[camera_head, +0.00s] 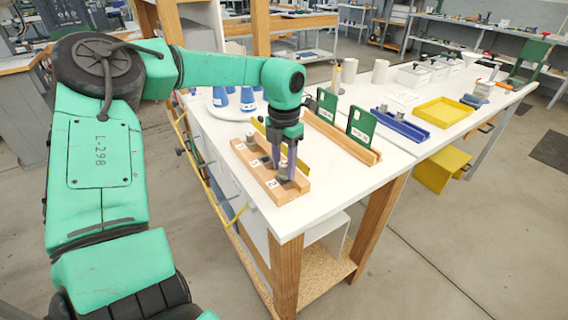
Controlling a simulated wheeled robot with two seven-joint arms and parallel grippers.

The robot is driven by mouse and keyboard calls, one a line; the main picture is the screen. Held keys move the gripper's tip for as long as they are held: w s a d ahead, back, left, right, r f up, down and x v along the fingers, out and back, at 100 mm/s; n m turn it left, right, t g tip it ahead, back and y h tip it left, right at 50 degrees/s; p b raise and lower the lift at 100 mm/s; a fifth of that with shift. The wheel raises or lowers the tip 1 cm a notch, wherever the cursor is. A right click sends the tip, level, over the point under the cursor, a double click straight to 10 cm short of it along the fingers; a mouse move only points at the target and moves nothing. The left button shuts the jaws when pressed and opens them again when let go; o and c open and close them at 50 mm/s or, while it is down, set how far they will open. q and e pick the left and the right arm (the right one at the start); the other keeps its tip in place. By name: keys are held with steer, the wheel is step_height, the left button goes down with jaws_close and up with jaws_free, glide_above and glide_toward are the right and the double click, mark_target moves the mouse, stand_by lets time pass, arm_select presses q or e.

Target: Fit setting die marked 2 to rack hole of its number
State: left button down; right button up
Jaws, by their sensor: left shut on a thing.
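The wooden rack (290,192) lies near the front left edge of the white table, with white number labels along its near side. The label at its near end (273,184) looks like a 2. My left gripper (286,172) points down over that end of the rack. It is shut on a small grey setting die (283,177), mostly hidden between the fingers. The die is upright at the rack hole beside the 2 label; I cannot tell how deep it sits. The die's own mark is not readable. My right gripper is not in view.
Behind the rack, blue cone-shaped pieces (248,101) stand on a white round plate. To the right are a wooden rail (345,140) holding green plates (361,126), a blue tray (402,127) and a yellow tray (443,112).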

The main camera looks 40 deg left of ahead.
mark_target(284, 164)
arm_select(q)
steer(key=shift+f+b, duration=0.6)
steer(key=shift+f, duration=0.25)
steer(key=shift+c, duration=1.5)
jaws_free()
steer(key=shift+r, duration=0.1)
steer(key=shift+r+p, duration=1.8)
steer(key=shift+r, duration=0.75)
steer(key=shift+f, duration=0.1)
